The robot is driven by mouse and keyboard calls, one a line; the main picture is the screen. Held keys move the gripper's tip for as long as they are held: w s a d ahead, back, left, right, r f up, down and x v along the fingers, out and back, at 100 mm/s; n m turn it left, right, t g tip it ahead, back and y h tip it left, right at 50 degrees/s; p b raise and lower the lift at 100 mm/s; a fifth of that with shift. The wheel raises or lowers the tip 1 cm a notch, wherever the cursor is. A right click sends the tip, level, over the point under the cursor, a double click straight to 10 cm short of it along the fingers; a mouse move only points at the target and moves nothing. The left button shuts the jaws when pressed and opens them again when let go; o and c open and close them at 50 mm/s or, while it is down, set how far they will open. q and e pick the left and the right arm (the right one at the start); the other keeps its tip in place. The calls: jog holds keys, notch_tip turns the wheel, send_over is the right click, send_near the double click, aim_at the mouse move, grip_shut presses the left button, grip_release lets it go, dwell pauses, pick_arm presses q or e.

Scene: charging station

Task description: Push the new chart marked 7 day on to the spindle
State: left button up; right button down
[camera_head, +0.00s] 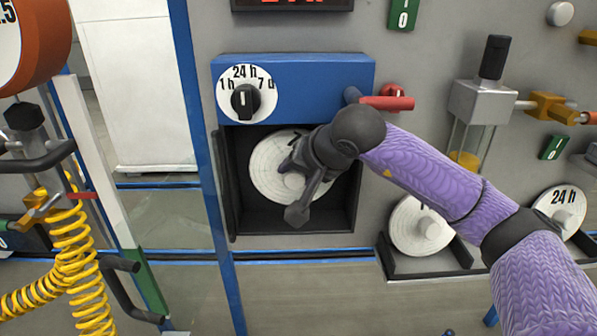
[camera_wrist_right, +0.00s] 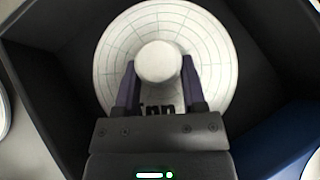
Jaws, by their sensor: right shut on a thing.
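A white round chart (camera_head: 268,168) with a printed grid is inside the dark recessed box under the blue panel. My right gripper (camera_head: 291,183) is in front of it, partly covering it. In the right wrist view, my right gripper (camera_wrist_right: 158,85) has its two fingers on either side of the white knob (camera_wrist_right: 158,62) at the middle of the chart (camera_wrist_right: 115,50) and is shut on it. Printed text near the fingers is mostly hidden, so I cannot read the marking. The spindle is hidden behind the chart. My left gripper is not in view.
The blue panel (camera_head: 318,88) has a dial (camera_head: 246,95) marked 1 h, 24 h and 7 d. A red-handled valve (camera_head: 388,102) is close to my right arm. Two more charts, one plain (camera_head: 408,228) and one marked 24 h (camera_head: 563,203), stand on racks at the right. A yellow coiled hose (camera_head: 75,250) hangs left.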

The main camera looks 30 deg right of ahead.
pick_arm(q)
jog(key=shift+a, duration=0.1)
pick_arm(e)
jog(key=shift+c, duration=2.4)
grip_release()
jog(key=o, duration=0.4)
jog(key=shift+r, duration=0.1)
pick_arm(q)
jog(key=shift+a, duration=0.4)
pick_arm(e)
jog(key=shift+s+r, duration=0.25)
jog(key=shift+r, duration=0.05)
pick_arm(q)
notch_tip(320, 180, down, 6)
jog(key=b, duration=0.6)
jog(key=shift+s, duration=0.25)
pick_arm(e)
jog(key=s, duration=1.2)
jog(key=shift+s+d, duration=0.15)
jog(key=shift+d, duration=0.05)
